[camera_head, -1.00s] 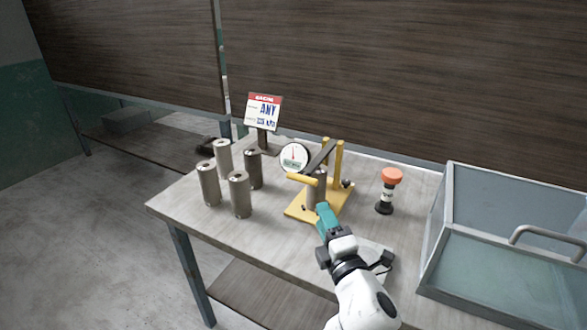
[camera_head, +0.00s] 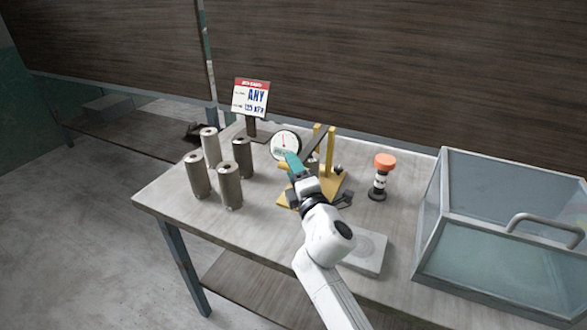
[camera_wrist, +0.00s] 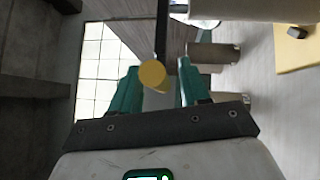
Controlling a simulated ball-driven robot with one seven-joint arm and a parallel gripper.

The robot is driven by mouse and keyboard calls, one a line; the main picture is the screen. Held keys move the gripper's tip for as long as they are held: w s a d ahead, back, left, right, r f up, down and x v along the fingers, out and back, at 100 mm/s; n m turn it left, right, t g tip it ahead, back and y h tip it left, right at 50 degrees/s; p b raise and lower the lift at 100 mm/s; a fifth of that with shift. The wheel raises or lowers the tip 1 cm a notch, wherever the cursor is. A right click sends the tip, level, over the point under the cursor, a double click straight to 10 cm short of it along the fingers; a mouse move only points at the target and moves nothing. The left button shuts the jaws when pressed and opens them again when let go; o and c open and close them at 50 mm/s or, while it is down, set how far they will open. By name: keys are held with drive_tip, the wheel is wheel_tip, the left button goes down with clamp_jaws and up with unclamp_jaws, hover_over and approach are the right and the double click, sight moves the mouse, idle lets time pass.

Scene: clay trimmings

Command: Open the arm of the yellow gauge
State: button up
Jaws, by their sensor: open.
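The yellow gauge has a flat yellow base (camera_head: 332,187), two yellow posts (camera_head: 329,155) and a round white dial (camera_head: 284,145). Its dark arm shows in the wrist view (camera_wrist: 161,36) and ends in a round yellow handle (camera_wrist: 153,75). My gripper (camera_head: 291,160) is in front of the gauge and hides most of the handle and the space under the arm. In the wrist view, my gripper's teal fingers (camera_wrist: 157,70) are open, one on each side of the handle's end. I cannot tell whether either finger touches it.
Several metal cylinders (camera_head: 229,186) stand left of the gauge, with a sign (camera_head: 250,98) behind. An orange-topped stamp (camera_head: 380,176) stands to the right, beside a glass-walled box (camera_head: 430,225). A grey plate (camera_head: 368,258) lies near the table's front edge, close to my arm.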

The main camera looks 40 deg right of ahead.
drive_tip(key=shift+w+d, duration=0.1)
drive_tip(key=shift+w, duration=0.15)
drive_tip(key=shift+c, duration=0.4)
clamp_jaws()
